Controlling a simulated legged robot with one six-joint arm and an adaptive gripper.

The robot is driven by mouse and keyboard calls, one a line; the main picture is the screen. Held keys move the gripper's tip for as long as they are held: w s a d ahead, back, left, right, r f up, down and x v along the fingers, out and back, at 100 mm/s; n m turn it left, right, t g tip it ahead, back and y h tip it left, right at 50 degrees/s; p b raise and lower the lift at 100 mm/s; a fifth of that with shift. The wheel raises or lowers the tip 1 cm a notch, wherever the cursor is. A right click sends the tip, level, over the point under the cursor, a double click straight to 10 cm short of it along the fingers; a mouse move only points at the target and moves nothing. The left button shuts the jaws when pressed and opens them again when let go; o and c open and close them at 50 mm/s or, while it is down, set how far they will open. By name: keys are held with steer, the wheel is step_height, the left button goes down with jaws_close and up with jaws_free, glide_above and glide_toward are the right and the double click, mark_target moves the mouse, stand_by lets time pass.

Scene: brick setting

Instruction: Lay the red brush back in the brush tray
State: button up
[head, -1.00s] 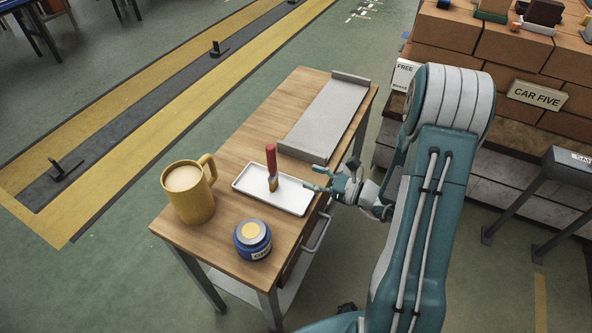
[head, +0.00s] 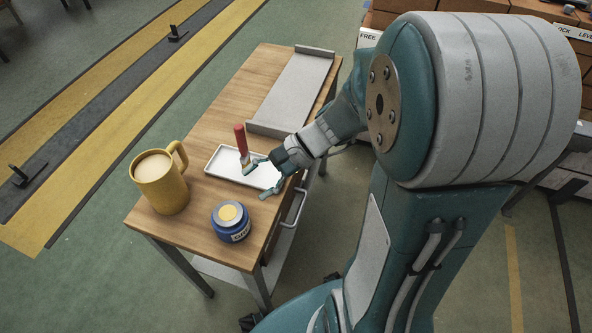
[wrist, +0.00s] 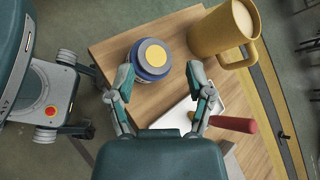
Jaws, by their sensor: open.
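The red brush (head: 240,140) stands steeply with its red handle up and its lower end at the white brush tray (head: 222,161), on the wooden table. In the wrist view the brush handle (wrist: 235,124) points right, outside the jaws, beside the right finger. The tray also shows in part there (wrist: 179,113), partly hidden by the finger. My gripper (head: 258,180) is open and empty over the tray's right, near side. One finger is close to the brush's lower end; I cannot tell if they touch. The gripper also shows in the wrist view (wrist: 161,76).
A blue jar (head: 231,222) with a yellow-centred lid stands near the table's front edge. A yellow mug (head: 161,182) stands left of it. A grey flat rack (head: 293,92) lies at the table's back. Bare wood (head: 205,124) lies left of the rack.

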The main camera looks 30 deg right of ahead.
steer(key=s+d+r+n+t+h, duration=0.4)
steer(key=s+r+n+h, duration=0.4)
steer(key=r+n+h, duration=0.2)
steer(key=shift+s+n+h, duration=0.3)
steer(key=shift+n+h, duration=0.4)
steer(key=shift+n, duration=0.6)
steer(key=shift+r, duration=0.1)
